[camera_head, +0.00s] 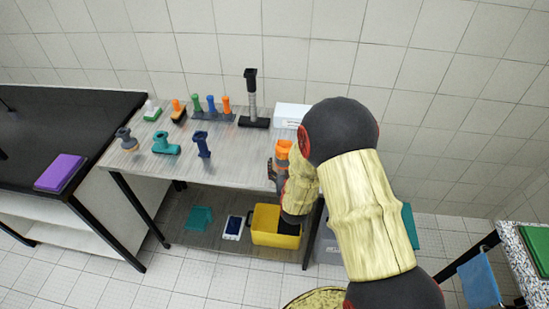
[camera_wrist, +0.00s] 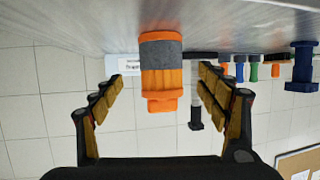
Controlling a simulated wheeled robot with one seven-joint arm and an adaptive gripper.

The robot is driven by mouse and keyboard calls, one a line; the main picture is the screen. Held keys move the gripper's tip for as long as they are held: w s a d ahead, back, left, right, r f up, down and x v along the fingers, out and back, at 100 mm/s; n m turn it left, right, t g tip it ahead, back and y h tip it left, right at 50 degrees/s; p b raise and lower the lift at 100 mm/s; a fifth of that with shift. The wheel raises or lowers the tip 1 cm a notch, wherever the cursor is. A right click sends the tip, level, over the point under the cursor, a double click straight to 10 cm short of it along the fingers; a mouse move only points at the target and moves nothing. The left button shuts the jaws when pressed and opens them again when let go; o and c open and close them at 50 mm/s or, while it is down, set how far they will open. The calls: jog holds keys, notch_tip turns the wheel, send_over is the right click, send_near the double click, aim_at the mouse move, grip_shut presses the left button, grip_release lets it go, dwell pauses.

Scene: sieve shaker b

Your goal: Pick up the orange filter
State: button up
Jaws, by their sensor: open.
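The orange filter (camera_wrist: 162,80) has a wide grey band around it. It stands at the table's right end, and its top (camera_head: 283,148) shows in the head view, partly hidden behind my arm. The wrist view is upside down, with the tabletop (camera_wrist: 60,25) along its upper edge. My gripper (camera_wrist: 161,84) is open, with one finger on each side of the filter and a visible gap on both sides. In the head view my gripper (camera_head: 273,172) is mostly covered by my own arm.
A black-based stand with a tall post (camera_head: 251,100) and a white box (camera_head: 291,116) stand behind the filter. A blue piece (camera_head: 202,146), a teal piece (camera_head: 166,144) and several coloured-handled tools stand to the left. A yellow bin (camera_head: 272,229) sits on the lower shelf.

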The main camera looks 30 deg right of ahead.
jog(key=b+x, duration=0.1)
jog(key=x, duration=0.6)
jog(key=shift+w+d, duration=0.1)
jog(key=shift+w, duration=0.3)
jog(key=shift+r, duration=0.1)
jog(key=c, duration=1.5)
jog(key=shift+c, duration=0.6)
jog(key=shift+r, duration=0.1)
